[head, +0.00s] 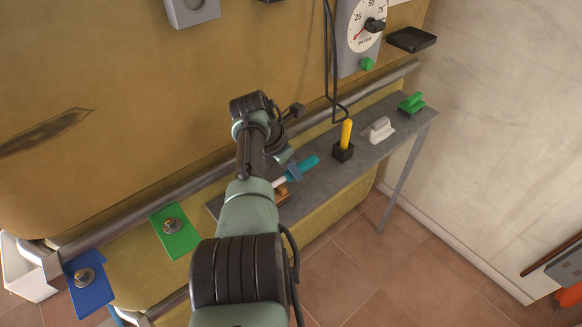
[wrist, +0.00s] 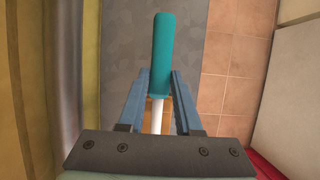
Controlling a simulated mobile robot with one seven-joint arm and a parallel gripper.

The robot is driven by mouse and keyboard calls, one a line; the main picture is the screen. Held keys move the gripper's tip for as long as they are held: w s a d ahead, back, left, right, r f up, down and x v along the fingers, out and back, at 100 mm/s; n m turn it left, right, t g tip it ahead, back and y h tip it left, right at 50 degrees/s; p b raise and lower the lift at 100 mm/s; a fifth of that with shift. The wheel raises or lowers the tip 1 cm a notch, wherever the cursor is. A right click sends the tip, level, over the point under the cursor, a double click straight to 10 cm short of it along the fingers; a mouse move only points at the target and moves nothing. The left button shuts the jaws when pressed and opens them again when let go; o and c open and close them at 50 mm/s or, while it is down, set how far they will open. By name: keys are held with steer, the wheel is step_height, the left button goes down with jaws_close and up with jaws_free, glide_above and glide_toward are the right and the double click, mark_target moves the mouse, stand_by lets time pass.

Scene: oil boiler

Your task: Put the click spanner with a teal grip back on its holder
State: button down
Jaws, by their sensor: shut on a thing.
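The click spanner shows its teal grip (head: 307,164) and a short piece of white shaft (head: 279,182) in the head view. In the wrist view the teal grip (wrist: 162,50) points up the picture, away from the palm, with the white shaft running back between the fingers. My gripper (head: 293,172) is shut on the spanner near where grip meets shaft; its blue fingers (wrist: 160,85) lie on either side of it. The spanner is over the grey shelf (head: 325,178); I cannot tell its height. I cannot make out its holder for certain; a brown block (head: 282,193) is partly hidden by my arm.
On the shelf stand a black block with a yellow handle (head: 346,133), a white-handled brush (head: 378,130) and a green brush (head: 411,103). A pipe (head: 310,123) runs behind the shelf. A gauge (head: 366,25) and black tray (head: 411,39) are above. A wall closes the right.

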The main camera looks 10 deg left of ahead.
steer(key=shift+f, duration=0.25)
steer(key=c, duration=0.5)
jaws_free()
steer(key=shift+f, duration=0.1)
steer(key=shift+s+a+r, duration=0.1)
steer(key=shift+r, duration=0.5)
steer(key=p+v, duration=0.3)
steer(key=v, duration=0.9)
steer(key=shift+f, duration=0.1)
